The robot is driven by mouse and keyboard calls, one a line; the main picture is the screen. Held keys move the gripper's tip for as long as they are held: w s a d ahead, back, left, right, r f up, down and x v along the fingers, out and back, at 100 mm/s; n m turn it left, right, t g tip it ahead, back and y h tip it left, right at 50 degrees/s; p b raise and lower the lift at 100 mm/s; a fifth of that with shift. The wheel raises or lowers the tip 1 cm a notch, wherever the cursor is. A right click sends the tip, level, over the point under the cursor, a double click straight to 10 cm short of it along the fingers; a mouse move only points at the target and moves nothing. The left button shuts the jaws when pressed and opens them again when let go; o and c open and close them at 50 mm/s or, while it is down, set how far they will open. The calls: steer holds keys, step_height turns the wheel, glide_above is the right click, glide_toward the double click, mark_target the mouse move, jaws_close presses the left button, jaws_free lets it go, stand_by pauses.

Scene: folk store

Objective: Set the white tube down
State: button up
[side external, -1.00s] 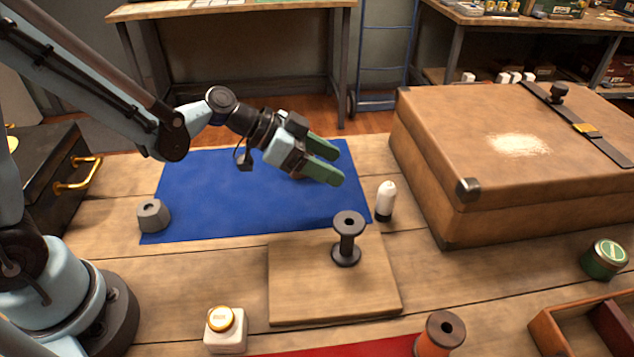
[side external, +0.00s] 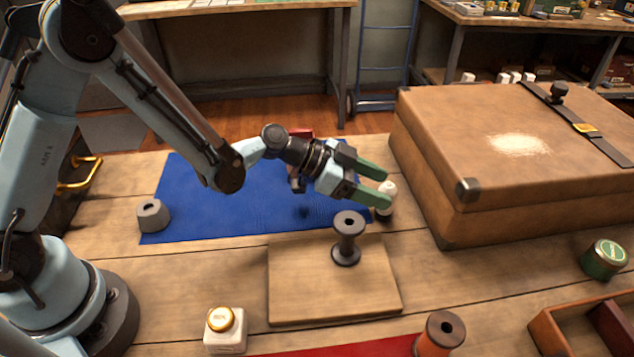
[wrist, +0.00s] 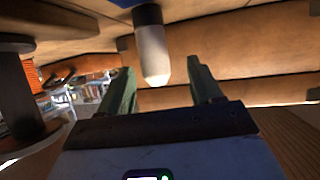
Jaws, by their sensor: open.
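The white tube (side external: 388,189) stands upright on its black end, on the table by the right edge of the blue cloth. My gripper (side external: 384,184) is open and low, with its green fingers pointing at the tube. One finger partly covers the tube in the side view. In the wrist view, the tube (wrist: 151,52) hangs upside down in the picture, between the lines of the two fingers (wrist: 160,78) and near their tips. I see no finger pressed on it.
A dark spool (side external: 348,226) stands on a wooden board (side external: 300,290) just in front of my gripper. A large brown case (side external: 500,130) is close on the right. The blue cloth (side external: 215,200) has clear room. A grey weight (side external: 152,216) sits at its left edge.

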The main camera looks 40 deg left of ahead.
mark_target(395, 196)
steer(key=x, duration=0.4)
steer(key=shift+d+f, duration=0.3)
steer(key=shift+d, duration=0.1)
steer(key=shift+c, duration=0.3)
steer(key=c, duration=0.7)
